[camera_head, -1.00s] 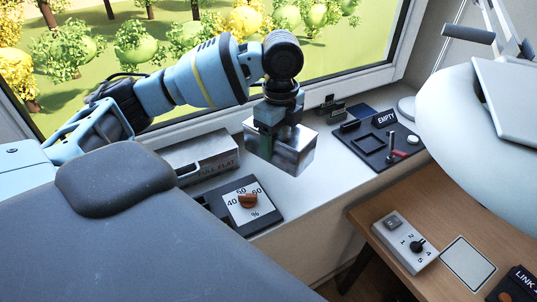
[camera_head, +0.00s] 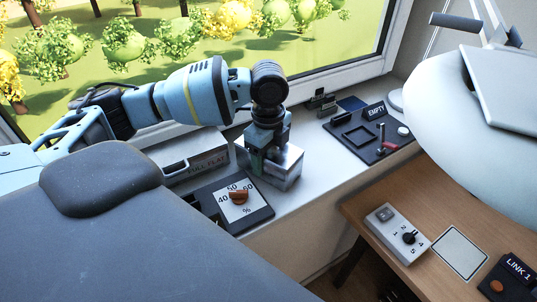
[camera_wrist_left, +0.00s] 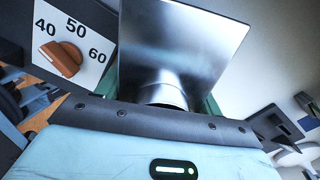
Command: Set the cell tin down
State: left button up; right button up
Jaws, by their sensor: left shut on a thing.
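The cell tin (camera_head: 286,168) is a shiny silver metal box. It is upright at the window sill, just behind and right of the dial box, and it also shows in the left wrist view (camera_wrist_left: 180,45). My left gripper (camera_head: 264,147) points down from above and is shut on the tin's round top piece (camera_wrist_left: 163,93). The tin's base is low at the sill surface; I cannot tell whether it touches. My right gripper is not in view.
A dial box (camera_head: 237,205) stands close to the tin's left front. A grey case marked FULL FLAT (camera_head: 188,163) is at its left. A dark tray marked EMPTY (camera_head: 362,140) lies to the right, with bare sill (camera_head: 322,157) between. A wooden desk (camera_head: 375,215) is lower right.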

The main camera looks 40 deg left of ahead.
pick_arm(q)
jog(key=o, duration=1.1)
jog(key=shift+f, duration=0.1)
jog(key=shift+o, duration=0.4)
notch_tip(320, 180, up, 12)
jog(key=shift+r+p, duration=0.15)
jog(key=shift+p, duration=0.25)
